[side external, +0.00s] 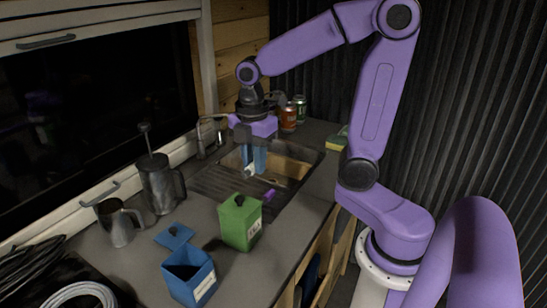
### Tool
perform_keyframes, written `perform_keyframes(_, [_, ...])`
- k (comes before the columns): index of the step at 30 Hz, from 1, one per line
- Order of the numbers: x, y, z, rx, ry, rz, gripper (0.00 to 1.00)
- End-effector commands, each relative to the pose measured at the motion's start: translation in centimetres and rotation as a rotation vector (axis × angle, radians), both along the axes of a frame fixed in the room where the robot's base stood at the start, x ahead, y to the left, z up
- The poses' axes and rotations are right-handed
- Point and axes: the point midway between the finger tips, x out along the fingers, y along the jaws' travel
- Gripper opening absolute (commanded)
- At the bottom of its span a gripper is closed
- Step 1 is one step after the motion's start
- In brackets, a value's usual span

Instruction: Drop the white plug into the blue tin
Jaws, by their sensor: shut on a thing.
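My gripper (253,160) points down over the ribbed drainboard beside the sink basin. Its light blue fingers are shut on the white plug (250,171), a small pale piece that shows at the fingertips and is partly hidden by them. The blue tin (191,281) stands open at the front of the counter, with a pale label on its side. It is well in front of my gripper and to its left in the picture. Its blue lid (174,236) lies on the counter just behind it.
A closed green tin (239,224) stands between my gripper and the blue tin. A small purple piece (269,195) lies near the drainboard. A French press (160,184) and metal jug (119,222) stand at left. Cans (289,117) and a sponge (337,142) are behind the sink (310,156).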

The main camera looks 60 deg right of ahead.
Motion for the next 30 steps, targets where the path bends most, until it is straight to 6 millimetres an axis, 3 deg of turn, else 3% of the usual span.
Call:
perform_keyframes(1, [0.7, 2.4, 0.6, 0.001, -0.002, 0.014, 0.00])
perform_keyframes(9, [1.3, 13.2, 3.6, 0.001, -0.001, 0.011, 0.00])
perform_keyframes(15, [0.2, 19.0, 5.1, 0.000, 0.001, 0.006, 0.00])
perform_keyframes(21, [-0.6, 21.4, 5.7, -0.001, 0.001, 0.000, 0.00])
perform_keyframes(30, [-0.8, 21.6, 3.5, -0.003, 0.004, -0.001, 0.00])
